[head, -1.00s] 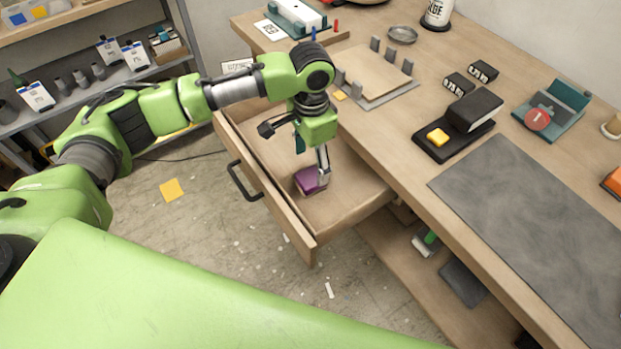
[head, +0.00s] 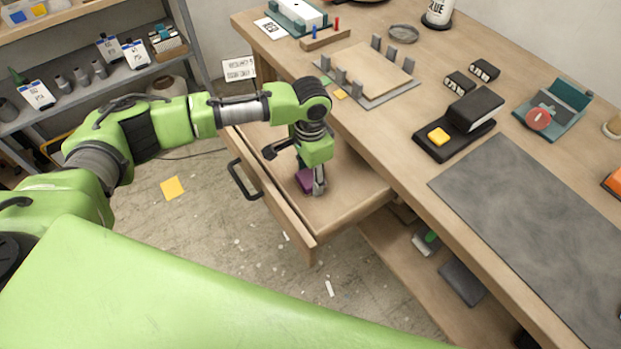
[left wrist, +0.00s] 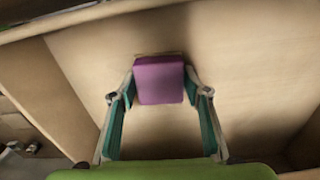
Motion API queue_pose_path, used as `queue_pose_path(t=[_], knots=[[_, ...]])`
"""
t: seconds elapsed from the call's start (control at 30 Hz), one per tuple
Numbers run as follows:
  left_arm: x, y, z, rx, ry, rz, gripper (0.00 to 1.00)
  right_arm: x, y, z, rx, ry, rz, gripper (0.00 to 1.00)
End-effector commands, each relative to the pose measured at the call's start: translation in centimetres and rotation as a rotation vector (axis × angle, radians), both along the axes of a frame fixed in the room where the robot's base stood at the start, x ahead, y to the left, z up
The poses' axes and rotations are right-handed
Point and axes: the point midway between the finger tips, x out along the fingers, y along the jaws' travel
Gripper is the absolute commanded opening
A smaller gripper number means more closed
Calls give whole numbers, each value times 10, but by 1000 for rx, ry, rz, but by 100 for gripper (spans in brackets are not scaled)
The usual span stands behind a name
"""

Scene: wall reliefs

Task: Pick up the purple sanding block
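The purple sanding block (head: 304,181) lies on the bare floor of the pulled-out drawer (head: 345,196). In the head view it is partly hidden by my left gripper (head: 318,186), which points down into the drawer. In the left wrist view the block (left wrist: 159,81) sits between the tips of the two teal-padded fingers (left wrist: 160,84). The fingers are apart, one on each side of the block, with only a very thin gap at the tips. Any contact is hard to tell. My right gripper is not in view.
The drawer front with its black handle (head: 244,181) stands close beside my gripper. The rest of the drawer floor is clear.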

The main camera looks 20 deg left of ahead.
Motion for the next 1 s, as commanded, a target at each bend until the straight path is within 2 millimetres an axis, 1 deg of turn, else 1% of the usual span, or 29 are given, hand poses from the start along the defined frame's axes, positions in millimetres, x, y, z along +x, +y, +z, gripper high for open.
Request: queue_pose_path(t=[0.03,0.07,0.37,0.47,0.57,0.7,0.77,0.87,0.9,1.0], knots=[[0,0,0,-1,1,0,25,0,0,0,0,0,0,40],[0,0,0,0,0,0,20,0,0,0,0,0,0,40],[0,0,1,-1,-1,0,20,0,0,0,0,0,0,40],[0,0,4,-1,-1,0,20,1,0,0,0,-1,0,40],[1,-1,12,-2,-2,0,20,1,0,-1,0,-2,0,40],[1,-1,33,-3,-4,0,20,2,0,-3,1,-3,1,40],[-8,-4,43,-3,-2,-4,20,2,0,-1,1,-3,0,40],[-25,-10,65,-5,-4,-6,20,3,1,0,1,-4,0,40],[-33,-13,75,-4,-4,-6,20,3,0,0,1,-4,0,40],[-53,-20,96,-3,-4,-7,20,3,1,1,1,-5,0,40]])
